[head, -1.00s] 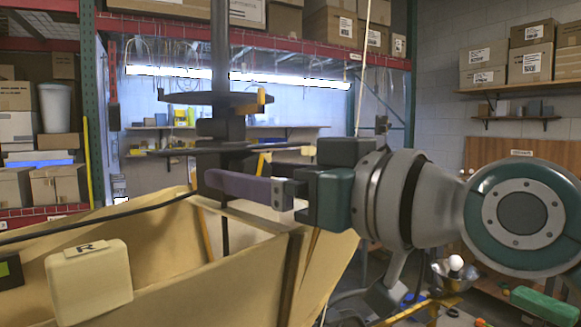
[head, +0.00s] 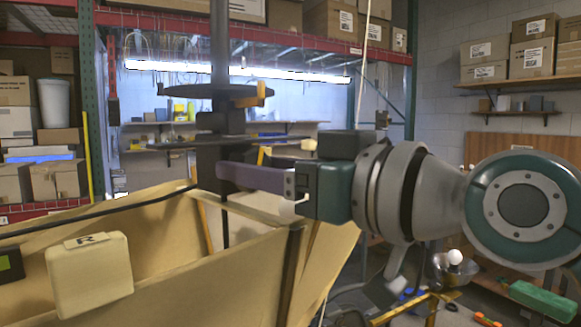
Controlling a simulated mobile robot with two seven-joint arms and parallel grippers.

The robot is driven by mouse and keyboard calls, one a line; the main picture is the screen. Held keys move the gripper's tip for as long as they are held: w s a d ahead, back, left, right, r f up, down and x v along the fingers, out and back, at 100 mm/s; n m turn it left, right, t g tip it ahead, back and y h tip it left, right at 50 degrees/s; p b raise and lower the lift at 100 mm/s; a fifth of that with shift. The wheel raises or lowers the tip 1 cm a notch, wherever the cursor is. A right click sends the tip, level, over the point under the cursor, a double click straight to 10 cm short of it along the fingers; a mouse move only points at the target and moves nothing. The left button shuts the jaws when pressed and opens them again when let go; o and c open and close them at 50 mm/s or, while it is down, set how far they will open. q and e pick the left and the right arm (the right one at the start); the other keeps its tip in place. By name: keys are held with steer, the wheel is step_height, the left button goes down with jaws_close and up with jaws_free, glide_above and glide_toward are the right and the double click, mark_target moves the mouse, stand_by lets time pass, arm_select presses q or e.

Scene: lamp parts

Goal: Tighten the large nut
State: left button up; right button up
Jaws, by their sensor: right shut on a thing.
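A dark upright pole (head: 220,45) with a wide disc (head: 207,91) stands at the left of centre in the head view. Below the disc, the pole carries a dark block, which I take for the large nut (head: 207,165); its outline is partly hidden. My right gripper (head: 222,175) comes in from the right. Its long purple finger lies level across this dark part and is shut on it. The other finger is hidden. My left gripper is not in view.
A cream open-topped bin (head: 190,285) fills the lower left, below the pole. A cream block marked R (head: 90,280) sits at its near rim. A dark cable (head: 100,212) crosses at the left. Shelves with cardboard boxes (head: 490,55) stand behind.

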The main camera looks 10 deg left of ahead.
steer(key=shift+n+b, duration=3.4)
steer(key=shift+b, duration=0.55)
steer(key=o, duration=1.4)
steer(key=shift+c, duration=0.2)
steer(key=shift+s+d, duration=0.1)
